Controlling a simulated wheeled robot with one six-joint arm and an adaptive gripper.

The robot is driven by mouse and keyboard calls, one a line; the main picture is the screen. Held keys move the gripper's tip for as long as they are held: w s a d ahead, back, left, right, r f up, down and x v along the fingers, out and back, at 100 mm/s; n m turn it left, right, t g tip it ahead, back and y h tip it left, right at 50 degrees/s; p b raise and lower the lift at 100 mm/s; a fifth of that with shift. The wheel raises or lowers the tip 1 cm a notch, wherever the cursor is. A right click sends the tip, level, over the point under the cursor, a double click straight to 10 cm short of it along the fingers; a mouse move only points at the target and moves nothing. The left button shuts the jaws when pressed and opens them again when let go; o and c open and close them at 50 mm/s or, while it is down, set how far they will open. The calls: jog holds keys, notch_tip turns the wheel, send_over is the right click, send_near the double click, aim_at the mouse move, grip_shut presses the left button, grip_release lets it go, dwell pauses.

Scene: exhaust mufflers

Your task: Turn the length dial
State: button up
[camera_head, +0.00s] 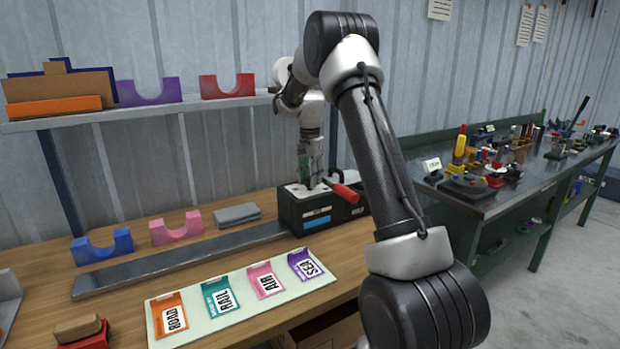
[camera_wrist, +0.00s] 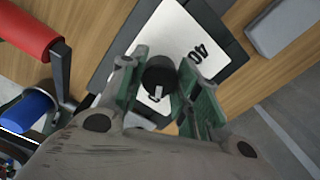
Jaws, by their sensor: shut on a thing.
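The length dial (camera_wrist: 158,72) is a round black knob with a pale pointer mark. It stands on a white scale plate (camera_wrist: 183,30) that shows the number 40. The plate is on top of a dark box (camera_head: 290,212) on the wooden bench. My gripper (camera_head: 313,182) points down over the box in the head view. In the wrist view my gripper (camera_wrist: 161,80) has its green fingers on either side of the dial, shut on it. In the head view the dial is too small and too hidden by the fingers to make out.
A red-handled lever (camera_head: 346,193) sticks out from the box, with a blue handle (camera_wrist: 27,110) nearby. A long metal rail (camera_head: 170,262) runs left from the box. A card board (camera_head: 200,326) with ROAD, RAIL, AIR and SEA lies in front. A grey block (camera_head: 237,214) lies behind.

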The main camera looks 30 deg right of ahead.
jog(key=n, duration=1.1)
dwell(0.3)
jog(key=shift+n, duration=0.3)
jog(key=o, duration=1.1)
jog(key=shift+c, duration=0.2)
jog(key=shift+r, duration=0.1)
